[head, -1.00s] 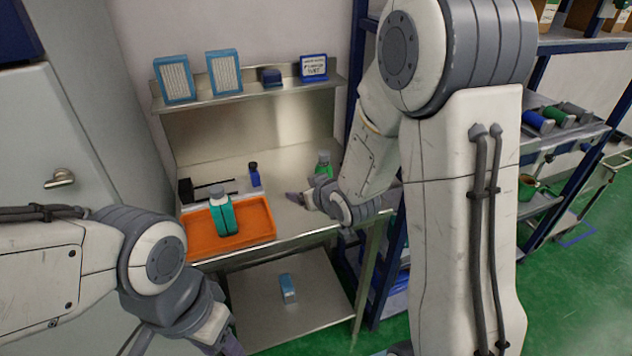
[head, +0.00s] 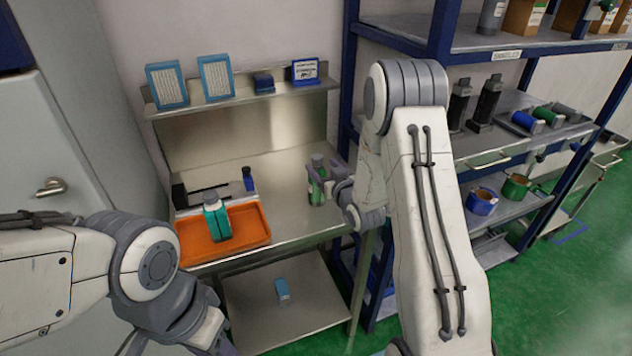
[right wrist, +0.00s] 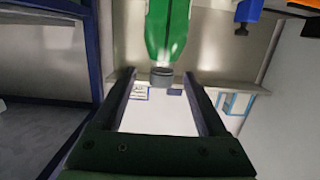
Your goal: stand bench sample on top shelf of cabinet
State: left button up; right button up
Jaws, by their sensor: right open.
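A green bottle with a grey cap (head: 316,192), likely the bench sample, stands upright at the right of the steel bench. My right gripper (head: 317,174) is open at the bottle, with its fingers partly covering it. In the right wrist view the bottle (right wrist: 167,30) appears upside down, its cap between the open fingertips (right wrist: 160,76); I cannot tell whether they touch it. The grey cabinet (head: 40,130) at the left has its handled door shut; no shelf inside it shows. My left gripper (head: 222,345) is low at the bottom edge, partly cut off.
An orange tray (head: 253,228) on the bench holds a teal bottle (head: 217,220). A small blue bottle (head: 248,179) stands behind it. A narrow upper ledge (head: 228,104) carries boxes. A blue-framed rack (head: 440,30) stands close at the right.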

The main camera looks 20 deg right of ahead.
aim_at(320, 164)
jog(key=shift+w+a+f+p, duration=0.1)
jog(key=shift+w+f+p, duration=0.15)
jog(key=shift+w, duration=0.7)
jog(key=shift+w+a+f+p, duration=0.1)
jog(key=shift+w+p, duration=0.2)
jog(key=shift+w, duration=0.6)
grip_shut()
jog(key=shift+r, duration=0.1)
